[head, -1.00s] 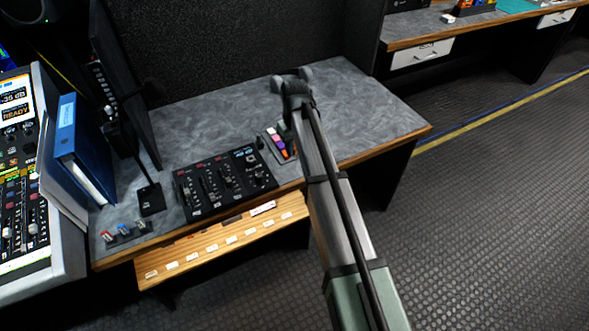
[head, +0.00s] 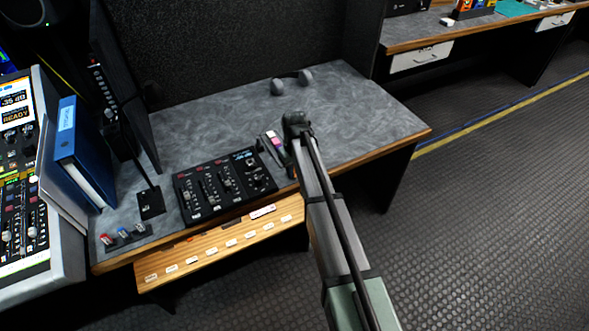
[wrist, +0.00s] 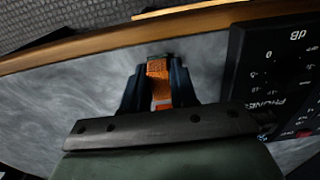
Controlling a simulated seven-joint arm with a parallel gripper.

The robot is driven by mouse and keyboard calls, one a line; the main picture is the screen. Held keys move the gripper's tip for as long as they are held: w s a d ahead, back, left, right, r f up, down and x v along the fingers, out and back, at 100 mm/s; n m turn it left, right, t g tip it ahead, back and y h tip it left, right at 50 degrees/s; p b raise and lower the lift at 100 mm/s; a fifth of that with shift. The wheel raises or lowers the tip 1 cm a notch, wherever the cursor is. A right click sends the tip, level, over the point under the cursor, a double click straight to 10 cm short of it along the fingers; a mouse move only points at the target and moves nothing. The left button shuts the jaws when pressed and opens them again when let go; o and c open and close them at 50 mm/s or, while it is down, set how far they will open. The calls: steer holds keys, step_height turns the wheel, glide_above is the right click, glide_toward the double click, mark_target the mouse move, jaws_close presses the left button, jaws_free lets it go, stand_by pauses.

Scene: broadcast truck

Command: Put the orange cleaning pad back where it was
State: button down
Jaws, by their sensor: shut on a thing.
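In the wrist view, my gripper (wrist: 159,72) is shut on the orange cleaning pad (wrist: 159,88), an orange strip between the two dark fingers. The grey desktop lies below it, with the desk's wooden front edge beyond. In the head view, the end of my arm is over the desk, right of the black mixer panel, and hides the fingers and the pad. A small dark holder with pink and pale pieces (head: 273,141) stands just left of it, partly covered by my arm. I cannot tell whether the pad touches the desk or the holder.
Headphones (head: 292,81) lie at the back of the desk (head: 365,105). A wooden ledge with white labels (head: 220,243) sits below the front edge. The desk's right side is clear.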

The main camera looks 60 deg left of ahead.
steer(key=shift+f, duration=0.1)
steer(key=c, duration=0.9)
jaws_free()
step_height(320, 180, up, 12)
steer(key=shift+r, duration=0.15)
